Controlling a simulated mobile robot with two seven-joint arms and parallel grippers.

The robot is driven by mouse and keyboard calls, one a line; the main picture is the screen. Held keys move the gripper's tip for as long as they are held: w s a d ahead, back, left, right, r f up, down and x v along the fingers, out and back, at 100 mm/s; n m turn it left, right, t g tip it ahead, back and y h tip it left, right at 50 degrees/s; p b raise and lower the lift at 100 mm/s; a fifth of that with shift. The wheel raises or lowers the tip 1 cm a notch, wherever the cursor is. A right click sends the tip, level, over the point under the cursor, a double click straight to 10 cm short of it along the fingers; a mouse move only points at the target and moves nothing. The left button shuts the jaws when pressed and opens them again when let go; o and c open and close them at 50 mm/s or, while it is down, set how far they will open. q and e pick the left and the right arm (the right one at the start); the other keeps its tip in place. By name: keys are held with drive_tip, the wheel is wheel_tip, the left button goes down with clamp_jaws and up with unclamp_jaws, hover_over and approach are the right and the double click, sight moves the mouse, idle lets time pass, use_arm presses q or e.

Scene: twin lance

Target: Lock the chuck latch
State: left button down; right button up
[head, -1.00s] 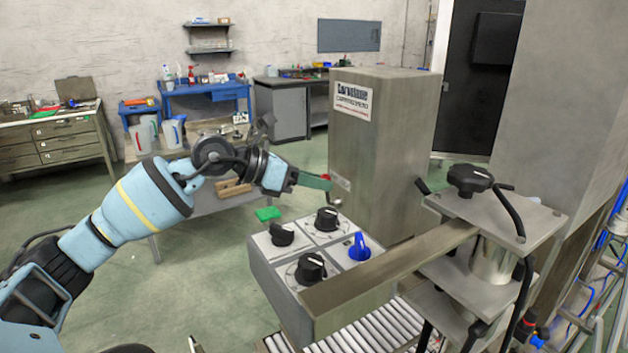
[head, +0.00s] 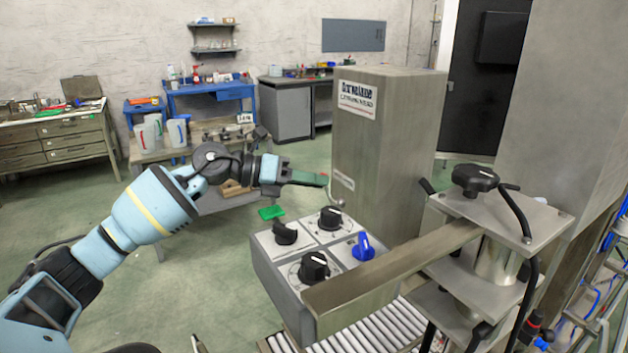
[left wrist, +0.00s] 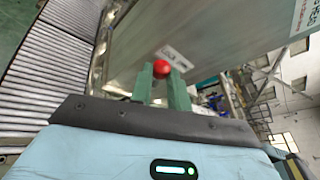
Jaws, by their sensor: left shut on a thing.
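A red ball knob (left wrist: 161,68), which looks like the handle of the chuck latch, sits between my left gripper's green fingertips in the left wrist view. My left gripper (left wrist: 162,75) is shut on it. In the head view my left gripper (head: 325,180) is at the left face of the tall grey machine housing (head: 385,150). Only a bit of red shows at its fingertips there. A small silver lever part (head: 336,203) shows just below them. The latch's mount and its exact position are hidden. My right gripper is not in view.
A control box (head: 270,265) with black knobs and a blue knob (head: 362,247) stands below and right of my left gripper. A flat metal bar (head: 390,270) crosses in front of it, above a roller conveyor (head: 375,330). A grey table (head: 225,200) stands behind my arm.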

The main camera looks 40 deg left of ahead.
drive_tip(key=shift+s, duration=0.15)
use_arm(q)
drive_tip(key=c, duration=1.3)
unclamp_jaws()
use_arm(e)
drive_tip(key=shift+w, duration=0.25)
use_arm(q)
drive_tip(key=shift+b+v, duration=1.15)
drive_tip(key=shift+v, duration=2.75)
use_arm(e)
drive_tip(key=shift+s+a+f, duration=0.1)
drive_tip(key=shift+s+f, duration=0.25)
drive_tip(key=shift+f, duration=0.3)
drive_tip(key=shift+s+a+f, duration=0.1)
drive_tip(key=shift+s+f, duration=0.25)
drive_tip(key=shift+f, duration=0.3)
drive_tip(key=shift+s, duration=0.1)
